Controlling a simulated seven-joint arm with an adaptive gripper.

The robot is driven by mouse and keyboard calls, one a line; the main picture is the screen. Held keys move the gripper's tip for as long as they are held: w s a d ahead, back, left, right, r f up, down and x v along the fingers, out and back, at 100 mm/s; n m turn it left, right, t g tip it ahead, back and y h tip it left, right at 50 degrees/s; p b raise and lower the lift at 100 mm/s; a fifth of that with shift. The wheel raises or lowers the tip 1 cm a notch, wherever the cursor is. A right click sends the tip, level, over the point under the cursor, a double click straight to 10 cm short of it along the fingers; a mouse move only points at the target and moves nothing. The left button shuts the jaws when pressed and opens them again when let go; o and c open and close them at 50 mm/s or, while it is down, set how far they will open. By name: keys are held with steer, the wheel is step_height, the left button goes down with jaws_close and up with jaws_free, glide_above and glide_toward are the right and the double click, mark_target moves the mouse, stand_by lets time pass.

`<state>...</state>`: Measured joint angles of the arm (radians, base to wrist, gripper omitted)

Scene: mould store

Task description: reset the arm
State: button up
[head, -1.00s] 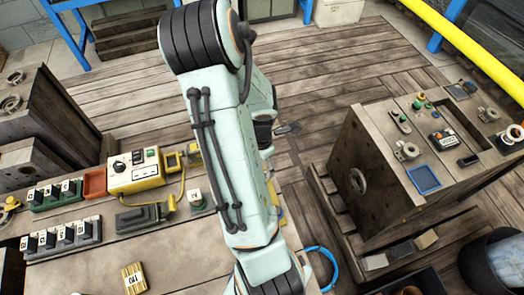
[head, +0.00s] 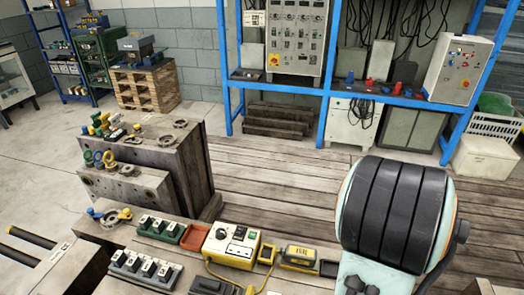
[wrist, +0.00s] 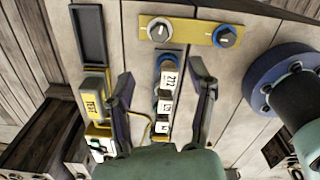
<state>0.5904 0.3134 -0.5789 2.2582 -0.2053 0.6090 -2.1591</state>
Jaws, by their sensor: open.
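My gripper (wrist: 161,82) shows in the wrist view with its two dark fingers spread wide apart. It is open, and nothing is clasped between the fingers. Beyond the gap lies a narrow row of white numbered labels (wrist: 166,104) with a blue round end, on a pale worktop. I cannot tell how far the fingertips are above it. In the head view my gripper is out of frame; only a thick arm joint of mine shows at the lower right.
The wrist view shows a yellow plate with two knobs (wrist: 190,31), a dark tray (wrist: 89,34), a yellow device (wrist: 95,108) and a blue-grey round part (wrist: 290,80). The head view shows a yellow control box (head: 231,246), heavy mould blocks (head: 180,160) and a blue rack (head: 390,98).

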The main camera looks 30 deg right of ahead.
steer(key=w+a+r+n+t, duration=0.25)
steer(key=w+a+r, duration=0.25)
steer(key=w, duration=0.3)
steer(key=w+a+r+n+t+y, duration=0.1)
steer(key=a+r, duration=0.2)
steer(key=a, duration=0.4)
steer(key=w+a+r+n, duration=0.1)
steer(key=w+a+r, duration=0.15)
steer(key=a, duration=0.35)
steer(key=s+a+m+g, duration=0.3)
steer(key=s+a+m, duration=0.5)
steer(key=s+m, duration=0.4)
steer(key=m, duration=0.4)
steer(key=shift+s+a+r+g, duration=0.25)
steer(key=shift+s+a+g, duration=0.1)
